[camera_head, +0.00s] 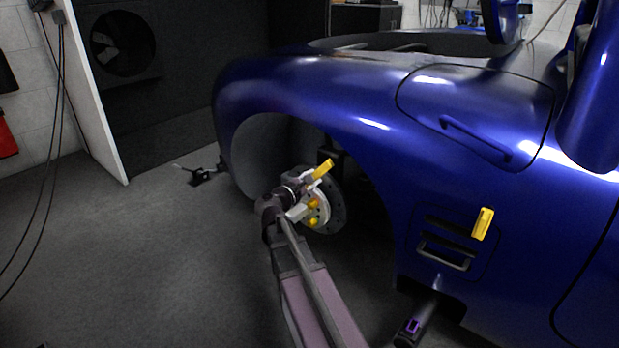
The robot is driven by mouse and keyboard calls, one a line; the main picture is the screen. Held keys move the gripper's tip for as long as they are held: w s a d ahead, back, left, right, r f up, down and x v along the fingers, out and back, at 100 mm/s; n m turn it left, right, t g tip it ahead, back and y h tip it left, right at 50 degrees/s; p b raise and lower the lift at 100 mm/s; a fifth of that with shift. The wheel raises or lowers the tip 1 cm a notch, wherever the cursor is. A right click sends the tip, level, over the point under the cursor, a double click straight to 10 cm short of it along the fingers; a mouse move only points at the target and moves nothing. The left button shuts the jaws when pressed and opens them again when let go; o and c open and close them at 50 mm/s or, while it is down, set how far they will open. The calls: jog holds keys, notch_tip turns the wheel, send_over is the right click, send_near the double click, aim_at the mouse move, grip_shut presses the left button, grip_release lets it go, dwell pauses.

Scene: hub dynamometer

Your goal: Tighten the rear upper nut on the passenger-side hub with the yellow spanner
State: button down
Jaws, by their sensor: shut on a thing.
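The hub with its dark brake disc (338,205) sits in the open front wheel arch of the blue car. Yellow nuts (313,203) show on the hub face, one above another. My gripper (308,187) is at the hub, in front of its upper part, shut on the yellow spanner (323,169). The spanner's yellow end sticks up and to the right past the gripper. Its other end and the rear upper nut are hidden or too small to tell, so I cannot tell whether they touch.
The blue fender (300,85) arches close above my arm. A yellow block-like thing (482,224) is on the side panel near the dark vent (445,252). A dark pipe with a purple mark (413,326) lies low right.

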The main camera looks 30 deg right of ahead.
jog(key=shift+w+a+r+n+p, duration=0.2)
jog(key=shift+w+r+n+p, duration=0.25)
jog(key=shift+w+n+p, duration=0.25)
jog(key=shift+v, duration=0.9)
dwell(1.0)
jog(key=shift+v, duration=2.2)
jog(key=shift+s, duration=0.15)
jog(key=shift+r, duration=0.15)
notch_tip(320, 180, up, 57)
jog(key=p, duration=5.7)
